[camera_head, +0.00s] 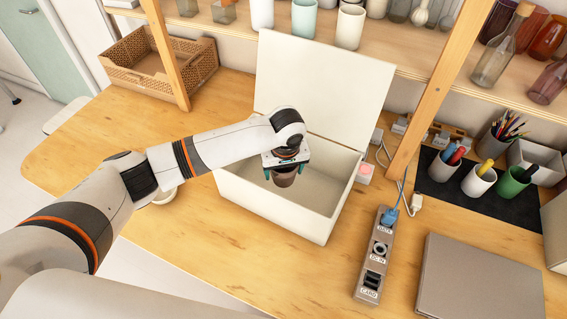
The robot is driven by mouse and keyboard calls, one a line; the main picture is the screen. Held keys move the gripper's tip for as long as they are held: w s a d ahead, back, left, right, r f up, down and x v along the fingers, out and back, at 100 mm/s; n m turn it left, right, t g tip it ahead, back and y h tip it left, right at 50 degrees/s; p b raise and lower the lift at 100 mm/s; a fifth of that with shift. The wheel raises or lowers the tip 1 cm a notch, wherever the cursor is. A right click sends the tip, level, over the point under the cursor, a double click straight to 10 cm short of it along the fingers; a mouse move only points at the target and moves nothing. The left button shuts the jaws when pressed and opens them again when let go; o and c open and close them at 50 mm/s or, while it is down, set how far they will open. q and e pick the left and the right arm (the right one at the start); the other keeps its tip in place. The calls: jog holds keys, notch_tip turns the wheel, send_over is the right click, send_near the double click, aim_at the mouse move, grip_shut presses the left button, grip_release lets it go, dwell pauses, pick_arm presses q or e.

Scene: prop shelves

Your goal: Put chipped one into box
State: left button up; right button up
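The white box (268,206) stands on the wooden table with its lid (318,85) raised at the back. My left gripper (284,172) reaches in from the left and points down over the box opening. No chip can be made out on the cup at this size. A pale cup (165,196) stands on the table left of the box, partly hidden behind my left arm. My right gripper is not in view.
A woven basket (155,85) sits at the back left. A grey socket panel (374,255) and a closed laptop-like slab (480,285) lie right of the box. Pen cups stand on a dark mat (440,190). Wooden shelf posts (435,90) rise behind. The front table around the box's left is clear.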

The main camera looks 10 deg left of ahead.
pick_arm(q)
jog(key=shift+f+b, duration=1.25)
jog(key=shift+f, duration=2.55)
jog(key=o, duration=1.2)
jog(key=r, duration=0.4)
jog(key=s+r, duration=0.1)
jog(key=r, duration=0.3)
jog(key=r+b, duration=0.1)
jog(key=r, duration=0.3)
jog(key=shift+s+d, duration=0.3)
jog(key=shift+d, duration=0.1)
